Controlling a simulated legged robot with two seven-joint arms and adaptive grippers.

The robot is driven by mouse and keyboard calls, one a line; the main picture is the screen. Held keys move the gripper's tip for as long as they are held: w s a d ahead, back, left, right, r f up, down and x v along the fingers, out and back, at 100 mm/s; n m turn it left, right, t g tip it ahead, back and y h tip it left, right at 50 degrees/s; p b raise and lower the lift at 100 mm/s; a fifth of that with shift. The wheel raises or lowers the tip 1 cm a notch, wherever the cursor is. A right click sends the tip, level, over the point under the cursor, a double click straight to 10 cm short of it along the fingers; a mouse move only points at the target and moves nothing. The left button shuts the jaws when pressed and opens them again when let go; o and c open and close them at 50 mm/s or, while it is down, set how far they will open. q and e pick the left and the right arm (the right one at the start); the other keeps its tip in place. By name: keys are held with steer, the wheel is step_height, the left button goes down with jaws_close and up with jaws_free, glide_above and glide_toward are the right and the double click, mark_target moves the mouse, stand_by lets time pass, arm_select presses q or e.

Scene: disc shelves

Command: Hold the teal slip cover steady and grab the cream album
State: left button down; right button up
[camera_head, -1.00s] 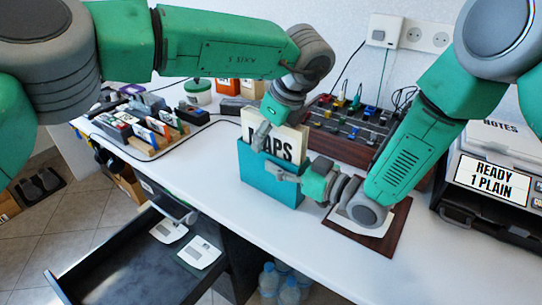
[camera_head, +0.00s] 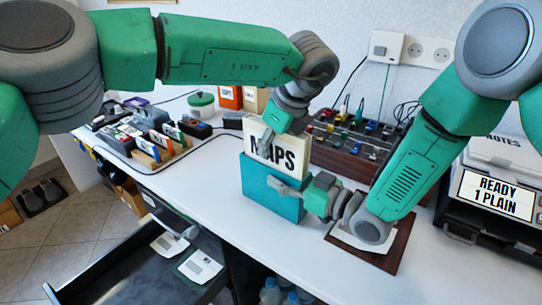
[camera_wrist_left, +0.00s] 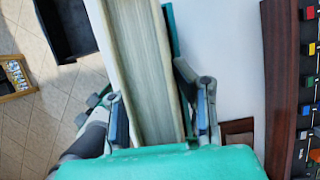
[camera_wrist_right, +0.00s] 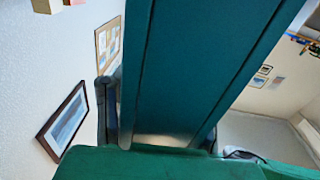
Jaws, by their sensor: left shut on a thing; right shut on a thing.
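The cream album (camera_head: 256,137), marked MAPS in black, stands upright and partly inside the teal slip cover (camera_head: 268,195) on the white desk. Its upper part shows above the cover; the lower part is hidden. My left gripper (camera_head: 271,139) is shut on the album's top from above; in the left wrist view the album (camera_wrist_left: 143,60) lies between its fingers (camera_wrist_left: 155,105). My right gripper (camera_head: 287,187) is shut on the slip cover from the right, low on its side. The cover (camera_wrist_right: 195,70) fills the middle of the right wrist view.
A wooden rack with small cases (camera_head: 160,145) stands left of the cover. A dark control box with coloured knobs (camera_head: 350,145) is behind on the right. A brown board (camera_head: 385,255) lies under my right wrist. An open drawer (camera_head: 130,265) juts out below the desk.

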arm_select(q)
step_height(320, 180, up, 9)
steer(key=shift+f, duration=0.1)
arm_select(e)
steer(key=shift+s+f, duration=0.1)
steer(key=shift+f, duration=0.05)
steer(key=o, duration=1.3)
